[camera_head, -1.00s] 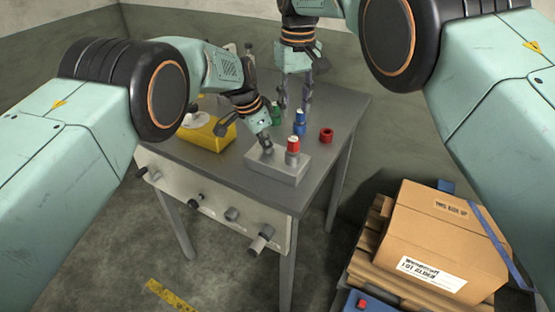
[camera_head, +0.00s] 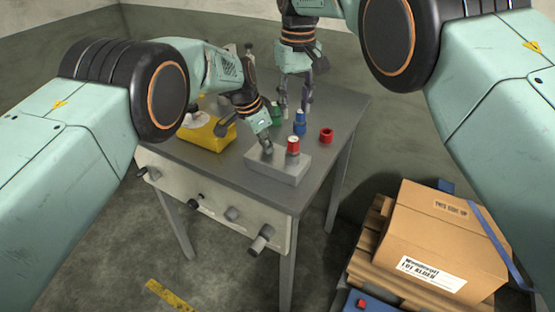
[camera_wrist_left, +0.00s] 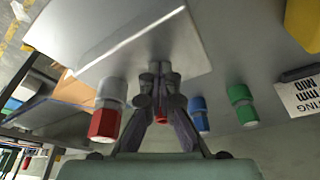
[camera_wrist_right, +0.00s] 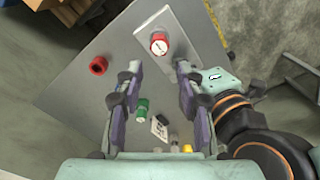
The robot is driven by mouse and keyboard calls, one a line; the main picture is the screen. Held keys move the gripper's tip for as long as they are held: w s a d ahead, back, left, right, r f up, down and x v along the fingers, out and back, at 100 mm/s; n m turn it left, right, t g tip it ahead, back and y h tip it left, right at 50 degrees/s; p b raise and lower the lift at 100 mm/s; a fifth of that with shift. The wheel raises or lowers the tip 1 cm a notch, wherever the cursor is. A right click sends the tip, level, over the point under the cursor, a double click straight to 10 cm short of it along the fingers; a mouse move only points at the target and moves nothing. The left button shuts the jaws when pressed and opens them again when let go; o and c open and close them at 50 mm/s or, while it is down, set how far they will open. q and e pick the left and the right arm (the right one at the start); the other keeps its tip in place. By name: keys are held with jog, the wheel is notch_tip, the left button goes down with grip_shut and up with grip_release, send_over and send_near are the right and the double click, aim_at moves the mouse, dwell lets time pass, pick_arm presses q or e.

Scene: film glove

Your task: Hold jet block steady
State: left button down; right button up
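The jet block (camera_head: 288,172) is a grey block near the table's front edge. A red-capped jet (camera_head: 293,146) stands upright in it. In the left wrist view the block (camera_wrist_left: 125,40) fills the top as a pale slab, with the red-capped jet (camera_wrist_left: 105,122) beside my fingers. My left gripper (camera_head: 266,150) is at the block's left end. Its fingertips (camera_wrist_left: 159,78) are close together on a small grey post of the block; the contact is partly hidden. My right gripper (camera_head: 294,112) hangs over the table behind the block. Its fingers (camera_wrist_right: 158,70) are apart and empty.
A blue jet (camera_head: 299,122), a green jet (camera_head: 276,115) and a red ring (camera_head: 326,135) are on the grey table (camera_head: 345,105). A yellow box (camera_head: 208,135) stands left. Knobs line the table's front panel. A cardboard box (camera_head: 445,240) sits on a pallet at right.

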aim_at(294, 139)
jog(key=shift+o, duration=1.9)
jog(key=r, duration=0.2)
jog(key=d+r, duration=0.1)
jog(key=shift+w+d, duration=0.1)
jog(key=shift+w, duration=0.25)
jog(key=s+d+m+y, duration=0.3)
jog(key=d+m+y, duration=0.1)
jog(key=m, duration=1.2)
jog(key=a+f+m, duration=0.1)
jog(key=f+m, duration=0.2)
jog(key=f, duration=0.1)
jog(key=w+a+f+m+t, duration=0.1)
jog(key=a+f+m, duration=0.1)
jog(key=f+m, duration=0.2)
jog(key=w+a+f+m, duration=0.1)
jog(key=a+f+m, duration=0.1)
jog(key=f, duration=0.3)
jog(key=shift+w+f+m, duration=0.15)
jog(key=shift+f+m, duration=0.05)
jog(key=shift+m, duration=0.5)
